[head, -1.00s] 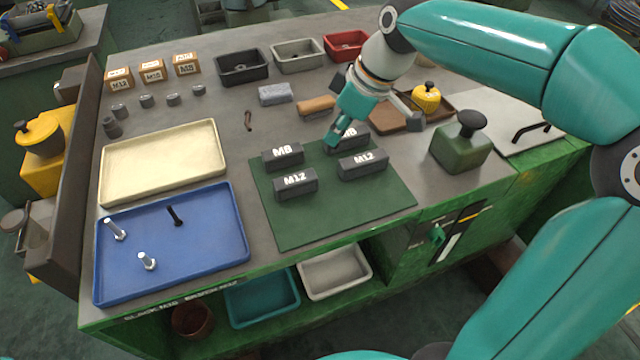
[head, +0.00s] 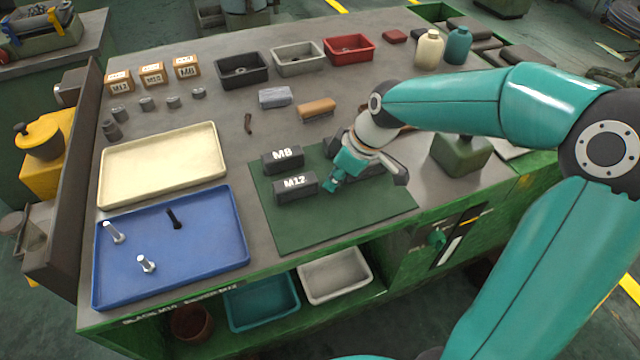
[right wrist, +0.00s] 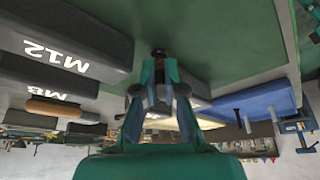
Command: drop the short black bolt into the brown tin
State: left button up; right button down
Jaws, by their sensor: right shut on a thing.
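My right gripper (head: 333,187) is low over the green mat, just right of the front M12 block. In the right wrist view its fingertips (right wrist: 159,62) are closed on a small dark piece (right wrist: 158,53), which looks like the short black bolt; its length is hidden. Another black bolt (head: 174,219) stands in the blue tray (head: 200,265) beside two silver bolts (head: 147,264). A brown round tin (head: 192,321) sits on the lower shelf at the bottom left, open at the top. My left gripper is not in view.
Dark blocks marked M8 (head: 283,160) and M12 (head: 296,187) stand on the green mat (head: 300,228); others are partly behind my gripper. A cream tray (head: 160,165) lies behind the blue one. Teal (head: 262,300) and white (head: 335,274) bins share the shelf. The mat's front is clear.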

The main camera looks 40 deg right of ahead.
jog(key=shift+f, duration=0.2)
jog(key=c, duration=1.3)
grip_release()
jog(key=shift+o, duration=0.2)
